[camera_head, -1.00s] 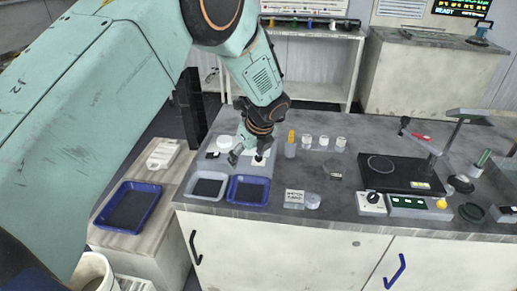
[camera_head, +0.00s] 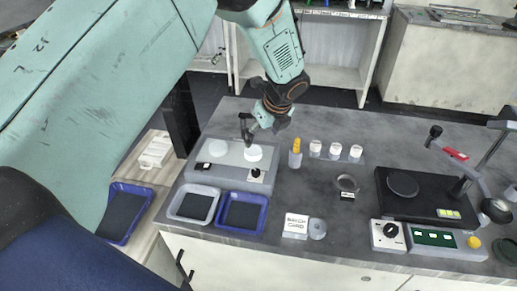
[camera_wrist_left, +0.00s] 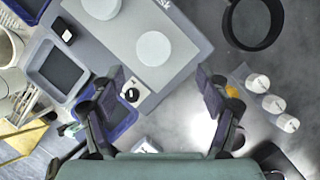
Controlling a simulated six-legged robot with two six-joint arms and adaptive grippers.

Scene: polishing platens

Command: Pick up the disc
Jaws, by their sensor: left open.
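Two white discs lie on the grey polishing unit: the right disc (camera_head: 253,153) and the left disc (camera_head: 216,148). The wrist view also shows the right disc (camera_wrist_left: 153,47) and, at the top edge, the left disc (camera_wrist_left: 101,9). My left gripper (camera_head: 258,133) is open, just behind and above the right disc in the head view. In the wrist view its spread fingers (camera_wrist_left: 160,84) have nothing between them, and the right disc shows ahead of the gap. A black knob (camera_head: 255,173) is at the unit's front. My right gripper is not in view.
A grey tray (camera_head: 174,214) and a blue tray (camera_head: 223,221) stand in front of the unit. A yellow-topped bottle (camera_head: 295,153) and white-topped jars (camera_head: 336,150) stand to its right. A card (camera_head: 295,225) and a black hotplate (camera_head: 423,213) are farther right.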

